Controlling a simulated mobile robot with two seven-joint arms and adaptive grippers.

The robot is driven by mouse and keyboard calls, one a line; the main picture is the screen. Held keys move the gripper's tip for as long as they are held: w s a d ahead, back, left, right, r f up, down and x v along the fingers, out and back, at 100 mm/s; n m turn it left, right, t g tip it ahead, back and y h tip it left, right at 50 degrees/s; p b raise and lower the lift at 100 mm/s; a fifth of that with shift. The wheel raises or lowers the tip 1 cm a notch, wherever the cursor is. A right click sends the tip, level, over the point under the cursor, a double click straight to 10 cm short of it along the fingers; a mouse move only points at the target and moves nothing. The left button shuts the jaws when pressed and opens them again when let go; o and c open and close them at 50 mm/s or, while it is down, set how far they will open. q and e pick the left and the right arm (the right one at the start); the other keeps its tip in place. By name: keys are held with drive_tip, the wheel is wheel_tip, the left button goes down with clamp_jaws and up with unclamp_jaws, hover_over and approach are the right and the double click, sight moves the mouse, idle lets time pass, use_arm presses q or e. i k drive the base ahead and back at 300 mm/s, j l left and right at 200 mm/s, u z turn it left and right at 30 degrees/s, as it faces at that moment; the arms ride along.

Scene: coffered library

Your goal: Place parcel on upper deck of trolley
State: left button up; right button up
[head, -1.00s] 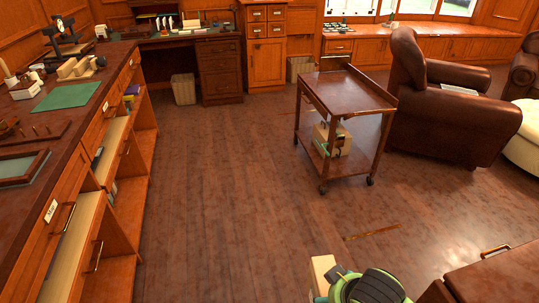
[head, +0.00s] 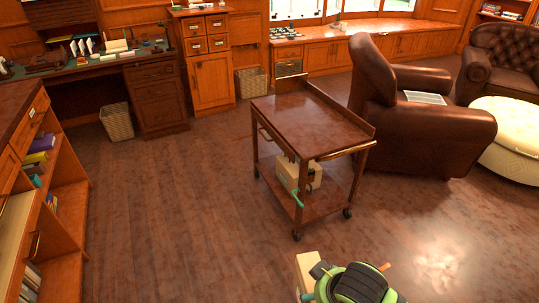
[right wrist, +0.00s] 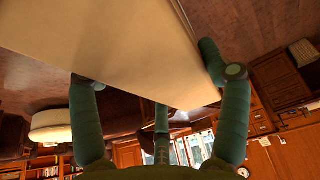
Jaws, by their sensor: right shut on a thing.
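The parcel (head: 307,272), a plain cream box, shows partly at the bottom of the head view and fills the top of the right wrist view (right wrist: 115,45). My right gripper (right wrist: 160,82) is shut on it, with green fingers against its sides. In the head view my green right arm hides part of the parcel. The brown wooden trolley (head: 318,122) stands ahead, beyond the parcel. My left gripper is not in view.
A cream box with green parts (head: 290,172) sits on the trolley's lower deck. A brown leather armchair (head: 425,120) stands close to the trolley's right. A wooden counter (head: 45,190) runs along the left. The floor (head: 180,220) between counter and trolley is clear.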

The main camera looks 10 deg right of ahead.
sight(304, 120)
drive_tip(key=i+j+z, duration=0.1)
drive_tip(key=i, duration=0.35)
drive_tip(key=i+j+z, duration=0.15)
drive_tip(key=i, duration=0.3)
drive_tip(key=i+j+z, duration=0.1)
drive_tip(key=i, duration=0.3)
